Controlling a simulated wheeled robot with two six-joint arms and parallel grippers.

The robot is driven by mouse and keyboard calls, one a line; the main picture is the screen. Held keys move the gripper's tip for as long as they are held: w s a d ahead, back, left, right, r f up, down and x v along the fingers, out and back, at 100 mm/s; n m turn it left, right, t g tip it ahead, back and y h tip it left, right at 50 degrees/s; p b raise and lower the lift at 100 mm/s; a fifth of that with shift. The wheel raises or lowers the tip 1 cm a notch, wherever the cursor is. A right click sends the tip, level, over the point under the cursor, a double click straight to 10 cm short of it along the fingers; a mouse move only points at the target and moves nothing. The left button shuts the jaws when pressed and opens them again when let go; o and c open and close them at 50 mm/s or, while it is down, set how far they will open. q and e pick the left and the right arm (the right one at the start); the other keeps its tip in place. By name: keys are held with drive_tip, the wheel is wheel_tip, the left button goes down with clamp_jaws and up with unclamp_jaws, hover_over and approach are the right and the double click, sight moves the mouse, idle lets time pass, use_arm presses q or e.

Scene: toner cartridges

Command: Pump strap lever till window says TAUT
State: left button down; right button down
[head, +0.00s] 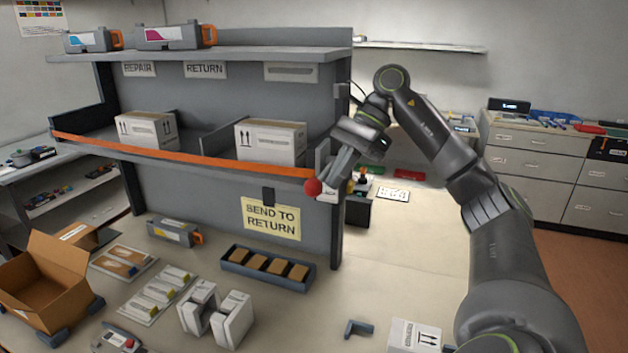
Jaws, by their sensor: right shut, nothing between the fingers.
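An orange strap (190,157) runs across the front of the rack's middle shelf, in front of two white cartons. At its right end, by the rack post, is a grey housing (322,156). A red ball knob (313,187), which looks like the lever's end, is just below the strap's right end. My right gripper (328,184) comes in from the right, its fingers pointing down and left. It is shut and empty, with its tips close beside the knob; I cannot tell whether they touch. The lever's arm is mostly hidden. I cannot read any window text. My left gripper is out of view.
The white cartons (270,142) sit on the shelf behind the strap. Below, the bench holds a tray of brown blocks (233,267), white foam pieces (232,319) and an open cardboard box (42,283). The bench right of the rack post is largely clear.

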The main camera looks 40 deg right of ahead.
drive_tip(key=p+v, duration=0.9)
drive_tip(key=v, duration=0.2)
drive_tip(key=shift+d+r, duration=0.15)
drive_tip(key=shift+d, duration=0.25)
drive_tip(key=shift+s, duration=0.15)
idle(0.8)
drive_tip(key=w+a+b, duration=0.1)
drive_tip(key=a, duration=0.5)
drive_tip(key=shift+w+a+b, duration=0.25)
drive_tip(key=shift+a+b, duration=0.05)
drive_tip(key=shift+f, duration=0.25)
